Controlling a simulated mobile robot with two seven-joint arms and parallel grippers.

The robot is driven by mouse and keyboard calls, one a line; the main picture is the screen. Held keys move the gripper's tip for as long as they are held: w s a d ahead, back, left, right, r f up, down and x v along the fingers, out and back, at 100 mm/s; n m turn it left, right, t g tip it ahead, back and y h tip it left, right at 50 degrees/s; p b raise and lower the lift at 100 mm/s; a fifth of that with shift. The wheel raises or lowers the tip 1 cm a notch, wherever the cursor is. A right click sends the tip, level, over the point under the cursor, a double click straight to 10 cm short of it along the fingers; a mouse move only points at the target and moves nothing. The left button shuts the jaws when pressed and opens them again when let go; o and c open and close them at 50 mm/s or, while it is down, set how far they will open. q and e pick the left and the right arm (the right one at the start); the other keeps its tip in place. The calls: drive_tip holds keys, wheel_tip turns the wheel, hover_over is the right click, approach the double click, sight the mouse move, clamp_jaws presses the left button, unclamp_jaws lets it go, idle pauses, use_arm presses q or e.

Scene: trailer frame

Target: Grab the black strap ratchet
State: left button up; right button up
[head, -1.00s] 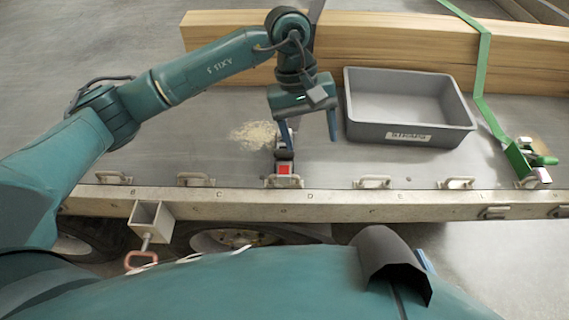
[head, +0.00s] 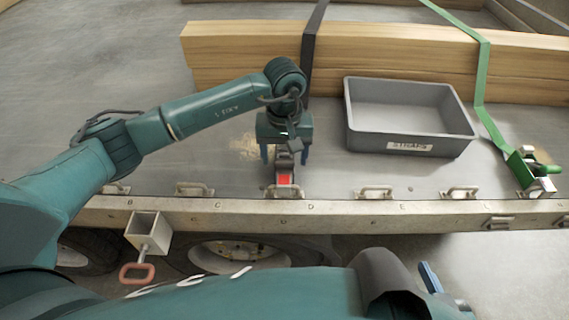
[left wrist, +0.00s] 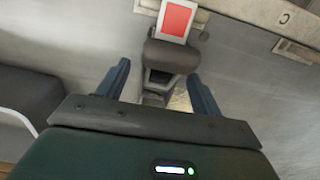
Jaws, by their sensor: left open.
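The black strap ratchet (head: 284,175) sits at the trailer's edge rail near the letter D, with a red patch on its near end. In the left wrist view the ratchet (left wrist: 169,58) shows its dark handle and red label between my fingers. My left gripper (head: 284,156) is open above the ratchet, one blue finger on each side of it. In the left wrist view the fingers (left wrist: 158,90) are apart, with clear space on both sides of the ratchet. Part of the ratchet's far end is hidden under the gripper.
A grey bin (head: 410,118) labelled for straps stands right of the gripper. Long timber beams (head: 400,55) lie behind. A green strap with its ratchet (head: 530,170) is at the far right. Metal handles (head: 375,192) line the rail. The deck left of the ratchet is mostly clear.

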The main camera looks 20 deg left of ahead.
use_arm(q)
wheel_tip(320, 180, down, 2)
drive_tip(key=shift+f, duration=0.2)
drive_tip(key=c, duration=1.3)
